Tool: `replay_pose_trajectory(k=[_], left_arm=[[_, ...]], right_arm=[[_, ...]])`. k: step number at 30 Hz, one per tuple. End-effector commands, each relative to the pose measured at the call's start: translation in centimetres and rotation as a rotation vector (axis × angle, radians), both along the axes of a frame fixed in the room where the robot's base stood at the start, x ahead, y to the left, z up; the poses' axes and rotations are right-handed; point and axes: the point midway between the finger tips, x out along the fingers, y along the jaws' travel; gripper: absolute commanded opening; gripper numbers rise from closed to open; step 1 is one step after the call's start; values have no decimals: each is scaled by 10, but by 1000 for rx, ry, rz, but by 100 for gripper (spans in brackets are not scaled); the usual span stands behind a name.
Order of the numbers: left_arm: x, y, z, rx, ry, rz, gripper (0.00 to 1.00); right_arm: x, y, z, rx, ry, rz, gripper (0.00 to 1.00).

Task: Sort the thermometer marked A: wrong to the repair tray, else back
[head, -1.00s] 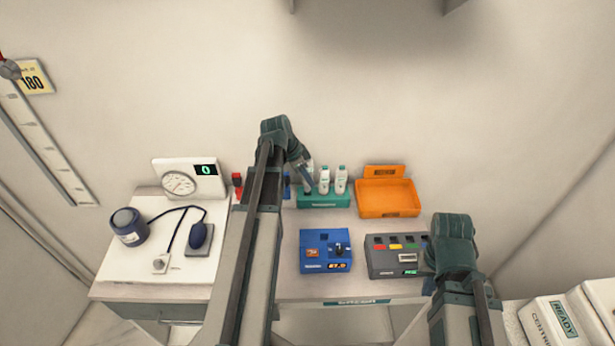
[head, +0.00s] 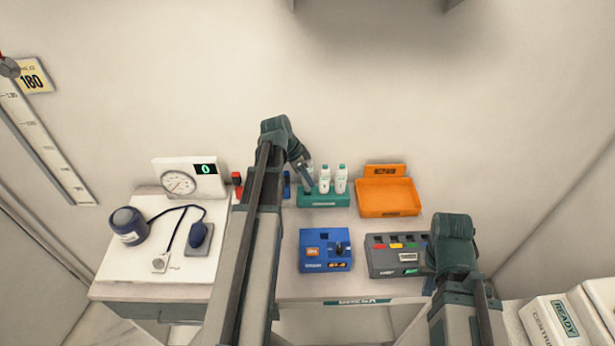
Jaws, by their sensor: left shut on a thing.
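Several white thermometers stand upright in a teal rack (head: 324,201) at the back middle of the desk; two, the middle one (head: 324,181) and the right one (head: 341,180), show clearly. My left gripper (head: 308,184) points down at the rack's left end, shut on a white thermometer (head: 308,169) that it partly covers. I cannot read an A mark on any of them. The orange repair tray (head: 388,208) is right of the rack and looks empty. My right gripper (head: 432,258) is by the grey box's right end; its fingers are hidden by its own wrist.
A blue device (head: 325,262) with a knob and small display stands in front of the rack. Right of it is a grey box (head: 395,268) with coloured labels. White boxes (head: 560,322) stand front right.

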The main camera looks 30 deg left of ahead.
Motion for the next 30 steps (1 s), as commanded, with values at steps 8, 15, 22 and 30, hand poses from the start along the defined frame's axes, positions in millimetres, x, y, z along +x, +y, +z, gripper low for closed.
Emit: replay_pose_trajectory(k=[8,15,22,30], left_arm=[[0,0,-8,0,0,0,0],[0,0,-14,0,0,0,0],[0,0,-19,0,0,0,0],[0,0,-26,0,0,0,0]], right_arm=[[0,0,-8,0,0,0,0],[0,0,-14,0,0,0,0],[0,0,-19,0,0,0,0],[0,0,-26,0,0,0,0]])
